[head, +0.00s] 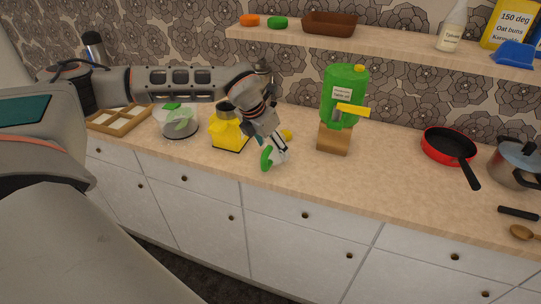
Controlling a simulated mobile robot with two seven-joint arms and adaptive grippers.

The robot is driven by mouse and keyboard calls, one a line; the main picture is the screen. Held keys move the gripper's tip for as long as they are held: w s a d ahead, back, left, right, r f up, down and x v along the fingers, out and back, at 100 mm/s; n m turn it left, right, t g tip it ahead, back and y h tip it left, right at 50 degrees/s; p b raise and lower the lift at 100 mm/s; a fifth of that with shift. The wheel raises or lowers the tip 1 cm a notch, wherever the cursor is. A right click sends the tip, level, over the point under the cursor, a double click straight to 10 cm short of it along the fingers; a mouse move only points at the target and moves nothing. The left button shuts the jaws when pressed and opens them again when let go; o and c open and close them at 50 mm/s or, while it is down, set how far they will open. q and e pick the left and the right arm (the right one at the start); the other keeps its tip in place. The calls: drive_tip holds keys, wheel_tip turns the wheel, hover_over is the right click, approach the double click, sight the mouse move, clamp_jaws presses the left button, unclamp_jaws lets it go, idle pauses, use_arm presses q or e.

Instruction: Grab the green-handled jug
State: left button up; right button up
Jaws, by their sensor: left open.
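A clear, rounded jug-like vessel (180,127) with green parts stands on the counter at the left. A small curved green piece (266,158) shows at the counter's front, right beside my left gripper (277,154). It looks like a handle, but I cannot tell what it belongs to. My left gripper points down over the counter, to the right of the clear vessel and apart from it. Its jaws are open. I cannot tell whether a finger touches the green piece. My right gripper is out of view.
A yellow appliance (229,134) stands between the vessel and my left gripper. A green container (344,92) stands on a wooden block (334,139) to the right. A red pan (446,144) and a pot (519,160) are farther right. A shelf (390,45) runs above.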

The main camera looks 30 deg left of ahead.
use_arm(q)
drive_tip(key=c, duration=1.3)
drive_tip(key=shift+r, duration=0.1)
